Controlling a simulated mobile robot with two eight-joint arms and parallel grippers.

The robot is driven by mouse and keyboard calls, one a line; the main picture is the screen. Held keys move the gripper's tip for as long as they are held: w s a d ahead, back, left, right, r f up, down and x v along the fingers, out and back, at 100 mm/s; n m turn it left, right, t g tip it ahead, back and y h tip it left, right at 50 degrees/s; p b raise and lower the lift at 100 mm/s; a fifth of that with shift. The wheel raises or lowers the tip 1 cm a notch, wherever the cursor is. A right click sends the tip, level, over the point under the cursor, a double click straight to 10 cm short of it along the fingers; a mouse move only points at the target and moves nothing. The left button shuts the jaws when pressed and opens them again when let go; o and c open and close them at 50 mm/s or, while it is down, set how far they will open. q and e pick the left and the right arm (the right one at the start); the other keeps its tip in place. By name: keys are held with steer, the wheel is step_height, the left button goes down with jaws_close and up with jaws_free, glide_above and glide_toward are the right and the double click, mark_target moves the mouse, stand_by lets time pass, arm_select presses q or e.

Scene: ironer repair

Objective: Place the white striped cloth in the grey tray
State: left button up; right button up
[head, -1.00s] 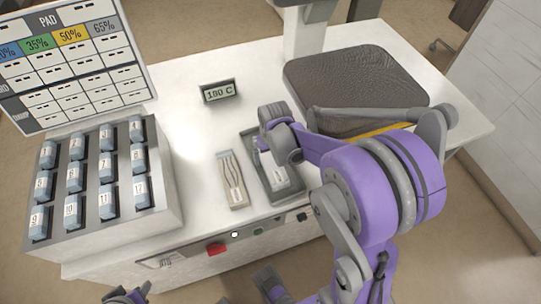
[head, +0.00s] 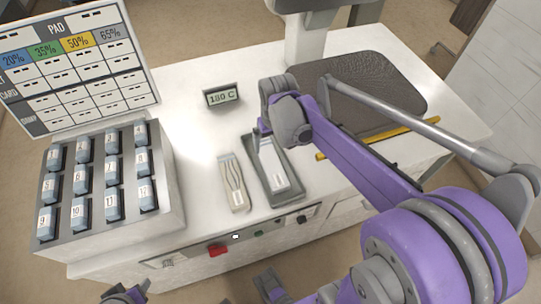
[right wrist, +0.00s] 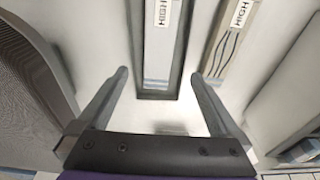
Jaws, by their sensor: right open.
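The grey tray (head: 285,187) lies on the white worktop; it also shows in the right wrist view (right wrist: 178,72). A pale flat strip with a label (head: 272,165) lies inside it, seen also in the right wrist view (right wrist: 160,55). In the head view my arm partly hides that end.
A numbered rack (head: 110,185) and a chart board (head: 75,70) stand left. A 180 C sign (head: 221,95) stands behind the tray. A dark textured pad (head: 375,85) and a yellow bar (head: 385,134) lie right. The worktop left of the sign is clear.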

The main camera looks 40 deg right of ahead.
steer(key=s+a+f+n+t, duration=0.2)
steer(key=s+a+n+t, duration=0.1)
steer(key=s+a, duration=0.9)
steer(key=shift+s+a+t, duration=0.3)
step_height(320, 180, up, 7)
steer(key=w+p, duration=0.1)
steer(key=p, duration=0.5)
steer(key=shift+w+f, duration=0.15)
steer(key=shift+f, duration=0.05)
